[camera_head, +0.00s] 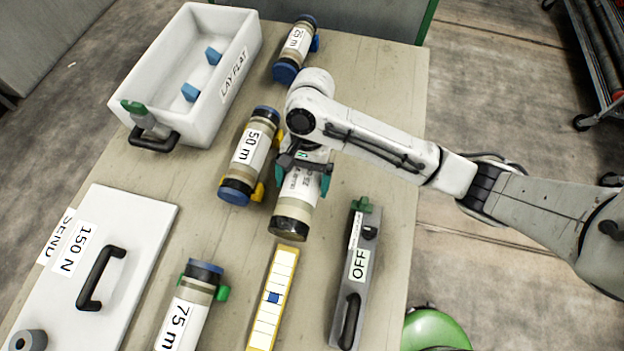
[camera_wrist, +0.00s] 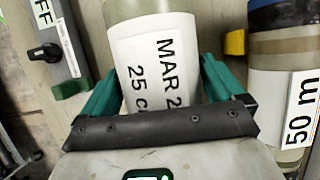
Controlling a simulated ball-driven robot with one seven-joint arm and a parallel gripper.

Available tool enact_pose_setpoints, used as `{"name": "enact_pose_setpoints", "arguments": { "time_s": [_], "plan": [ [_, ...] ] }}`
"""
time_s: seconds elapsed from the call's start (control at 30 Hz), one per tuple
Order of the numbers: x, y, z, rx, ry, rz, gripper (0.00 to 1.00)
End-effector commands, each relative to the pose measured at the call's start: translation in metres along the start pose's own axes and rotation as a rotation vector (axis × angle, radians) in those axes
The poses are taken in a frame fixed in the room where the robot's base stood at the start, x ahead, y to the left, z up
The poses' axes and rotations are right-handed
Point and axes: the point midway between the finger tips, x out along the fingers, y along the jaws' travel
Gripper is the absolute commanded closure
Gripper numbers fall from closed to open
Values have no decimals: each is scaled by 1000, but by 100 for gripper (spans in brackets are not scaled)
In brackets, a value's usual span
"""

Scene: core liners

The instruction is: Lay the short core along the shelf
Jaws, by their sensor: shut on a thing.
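My gripper (camera_head: 303,175) has its teal fingers shut around a pale cylindrical core (camera_head: 292,212) with a dark near end. In the wrist view my gripper (camera_wrist: 158,88) has a finger on each side of the core (camera_wrist: 150,50), whose white label reads "MAR 2" and "25 c", partly cut off. The core's far end is hidden by my arm in the head view. I cannot tell whether it touches the table. Other cores are a 50 m core (camera_head: 247,155) just left, a 25 m core (camera_head: 296,45) at the back and a 75 m core (camera_head: 188,310) in front. No shelf is clearly identifiable.
A white "LAY FLAT" tray (camera_head: 195,120) with blue blocks stands back left. A white lidded panel (camera_head: 135,225) with a black handle lies front left. A yellow strip (camera_head: 272,300) and a grey "OFF" switch unit (camera_head: 352,285) lie in front. The table's right edge is close.

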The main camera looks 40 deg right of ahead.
Motion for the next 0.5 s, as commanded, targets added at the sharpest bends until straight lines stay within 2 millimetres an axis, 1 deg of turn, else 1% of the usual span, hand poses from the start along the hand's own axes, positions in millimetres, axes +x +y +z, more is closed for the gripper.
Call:
{"name": "enact_pose_setpoints", "arguments": {
  "time_s": [0.27,0.4,0.5],
  "plan": [
    [8,-9,-10,-2,2,-1,90],
    [23,-8,-16,1,0,0,90],
    [31,-9,-19,1,0,-2,90]
  ]
}}
